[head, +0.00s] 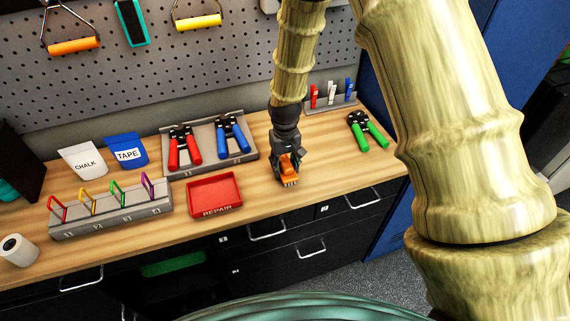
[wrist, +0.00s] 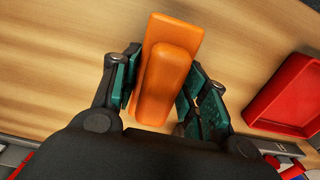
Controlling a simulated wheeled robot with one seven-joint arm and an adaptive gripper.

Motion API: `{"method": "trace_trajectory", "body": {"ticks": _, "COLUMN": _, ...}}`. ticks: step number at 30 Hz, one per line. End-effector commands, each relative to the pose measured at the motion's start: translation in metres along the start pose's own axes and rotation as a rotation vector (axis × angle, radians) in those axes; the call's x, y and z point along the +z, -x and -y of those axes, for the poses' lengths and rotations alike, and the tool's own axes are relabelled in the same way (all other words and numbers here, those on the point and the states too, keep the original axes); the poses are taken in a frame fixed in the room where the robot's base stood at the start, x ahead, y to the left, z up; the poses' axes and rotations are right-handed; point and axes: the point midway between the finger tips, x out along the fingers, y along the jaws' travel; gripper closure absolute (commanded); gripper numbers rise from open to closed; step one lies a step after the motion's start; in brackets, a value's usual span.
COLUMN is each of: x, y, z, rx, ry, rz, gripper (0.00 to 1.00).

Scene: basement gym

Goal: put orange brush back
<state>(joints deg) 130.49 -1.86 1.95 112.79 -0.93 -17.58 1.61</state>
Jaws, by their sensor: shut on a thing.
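The orange brush (head: 289,170) is between the fingers of my gripper (head: 286,163), over the wooden bench to the right of the red tray. Its pale bristles point down toward the bench; I cannot tell whether they touch it. In the wrist view the orange brush (wrist: 166,75) lies lengthwise between the dark green finger pads of my gripper (wrist: 158,90), which is shut on it.
The red REPAIR tray (head: 215,195) stands left of the brush. Behind it, a grey holder (head: 207,141) bears red and blue pliers. Green pliers (head: 366,131) lie at the right; a grey rack (head: 331,106) with clips stands behind. Bare bench surrounds the brush.

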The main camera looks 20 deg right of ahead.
Motion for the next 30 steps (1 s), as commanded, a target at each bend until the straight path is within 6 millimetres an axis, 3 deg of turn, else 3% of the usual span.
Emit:
{"method": "trace_trajectory", "body": {"ticks": 2, "x": 0.000, "y": -0.003, "z": 0.000, "rx": 0.000, "ry": 0.000, "rz": 0.000, "gripper": 0.86}}
{"method": "trace_trajectory", "body": {"ticks": 3, "x": 0.000, "y": -0.002, "z": 0.000, "rx": 0.000, "ry": 0.000, "rz": 0.000, "gripper": 0.51}}
{"method": "trace_trajectory", "body": {"ticks": 6, "x": 0.000, "y": -0.002, "z": 0.000, "rx": 0.000, "ry": 0.000, "rz": 0.000, "gripper": 0.35}}
{"method": "trace_trajectory", "body": {"ticks": 20, "x": 0.000, "y": 0.004, "z": 0.000, "rx": 0.000, "ry": 0.000, "rz": -0.001, "gripper": 0.35}}
{"method": "trace_trajectory", "body": {"ticks": 30, "x": -0.001, "y": 0.039, "z": 0.000, "rx": 0.000, "ry": 0.000, "rz": -0.002, "gripper": 0.35}}
